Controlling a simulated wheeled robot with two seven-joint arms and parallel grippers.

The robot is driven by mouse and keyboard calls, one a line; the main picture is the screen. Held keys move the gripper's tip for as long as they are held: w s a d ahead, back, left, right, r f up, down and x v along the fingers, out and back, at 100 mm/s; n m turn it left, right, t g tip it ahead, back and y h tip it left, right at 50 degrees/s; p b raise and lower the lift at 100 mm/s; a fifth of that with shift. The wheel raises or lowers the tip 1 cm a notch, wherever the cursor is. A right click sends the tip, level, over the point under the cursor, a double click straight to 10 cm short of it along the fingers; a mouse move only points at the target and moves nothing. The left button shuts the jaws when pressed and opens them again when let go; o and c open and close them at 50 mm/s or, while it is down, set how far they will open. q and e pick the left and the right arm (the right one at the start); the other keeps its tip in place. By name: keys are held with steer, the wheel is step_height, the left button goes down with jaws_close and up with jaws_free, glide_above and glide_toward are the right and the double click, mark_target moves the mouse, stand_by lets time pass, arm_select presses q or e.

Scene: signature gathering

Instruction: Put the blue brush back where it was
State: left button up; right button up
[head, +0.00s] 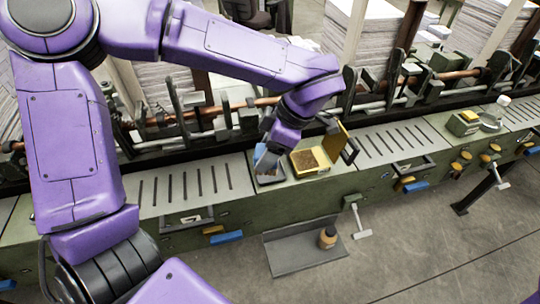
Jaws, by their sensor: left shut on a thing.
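My left gripper (266,162) points down over the machine's front ledge, just left of an open yellow box (309,160). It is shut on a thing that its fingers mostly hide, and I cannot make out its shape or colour. A dark tray with a bluish edge (270,179) lies right below the fingertips; I cannot tell whether they touch it. No blue brush shows clearly anywhere. My right gripper is out of view.
Blue handles (227,237) (416,187) stick out from the machine's front (375,195). Slotted plates (200,187) flank the box. A brown bottle (327,238) stands on a low grey shelf (290,255). Rods and upright grippers of the machine stand behind.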

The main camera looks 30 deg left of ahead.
arm_select(q)
steer(key=w+a+f, duration=0.1)
steer(key=w+f, duration=0.1)
steer(key=w+a+f+p, duration=0.1)
steer(key=f, duration=0.1)
steer(key=w+a+f, duration=0.1)
steer(key=w+f, duration=0.1)
steer(key=shift+w+a+f, duration=0.15)
steer(key=shift+w+f, duration=0.2)
steer(key=shift+f, duration=1.55)
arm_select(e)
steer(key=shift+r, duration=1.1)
arm_select(q)
steer(key=shift+f, duration=0.1)
steer(key=o, duration=0.9)
steer(key=shift+o, duration=0.2)
steer(key=b+v, duration=0.1)
steer(key=v, duration=1.1)
steer(key=shift+b, duration=0.35)
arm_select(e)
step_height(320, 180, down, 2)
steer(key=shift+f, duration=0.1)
